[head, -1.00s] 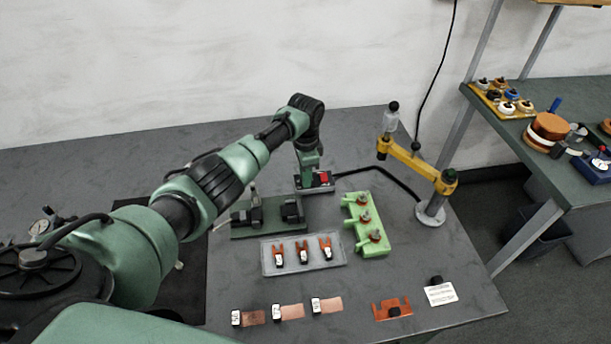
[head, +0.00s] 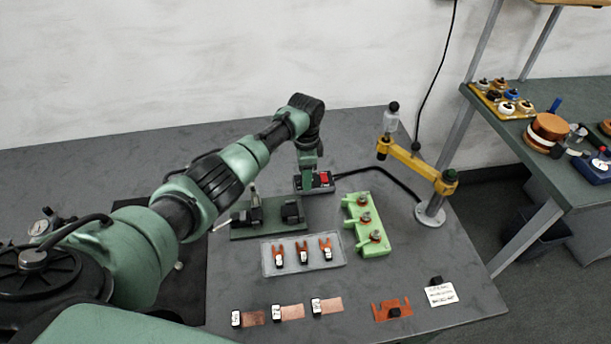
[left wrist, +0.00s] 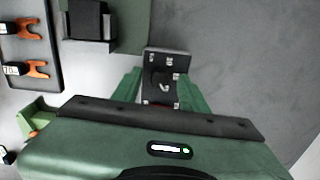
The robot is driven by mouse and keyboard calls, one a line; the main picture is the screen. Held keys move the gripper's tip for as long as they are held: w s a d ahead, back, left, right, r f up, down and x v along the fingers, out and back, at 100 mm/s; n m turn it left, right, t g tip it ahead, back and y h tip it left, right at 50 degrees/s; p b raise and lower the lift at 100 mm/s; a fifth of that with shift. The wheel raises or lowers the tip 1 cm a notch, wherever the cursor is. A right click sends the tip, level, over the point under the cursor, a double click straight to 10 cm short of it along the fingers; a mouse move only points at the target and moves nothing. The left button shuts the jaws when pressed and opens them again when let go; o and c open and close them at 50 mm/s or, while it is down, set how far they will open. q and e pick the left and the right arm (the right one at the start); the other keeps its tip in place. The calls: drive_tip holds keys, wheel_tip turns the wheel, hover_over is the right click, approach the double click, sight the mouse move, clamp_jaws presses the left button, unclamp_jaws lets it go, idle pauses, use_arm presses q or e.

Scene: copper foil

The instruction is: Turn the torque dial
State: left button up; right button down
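The torque dial (left wrist: 162,80) is a dark round knob on top of a small black control box (left wrist: 168,62) with pale labels, seen in the left wrist view. In the head view the box (head: 328,185) stands at the back of the bench, with a red patch on top, and my gripper hides its dial. My left gripper (head: 308,167) points down over the box. In the left wrist view its two green fingers (left wrist: 158,92) are spread to either side of the dial, with nothing seen between them but the box. Whether they touch the dial is unclear. My right gripper is not in view.
A dark green fixture (head: 262,231) stands just in front of the box. A tray with orange forked parts (head: 335,262) and a light green rack (head: 374,245) are nearer. A yellow jointed arm (head: 415,164) stands at right. A black cable runs right from the box.

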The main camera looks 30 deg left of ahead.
use_arm(q)
drive_tip(key=shift+r+b, duration=0.65)
drive_tip(key=shift+r, duration=3.2)
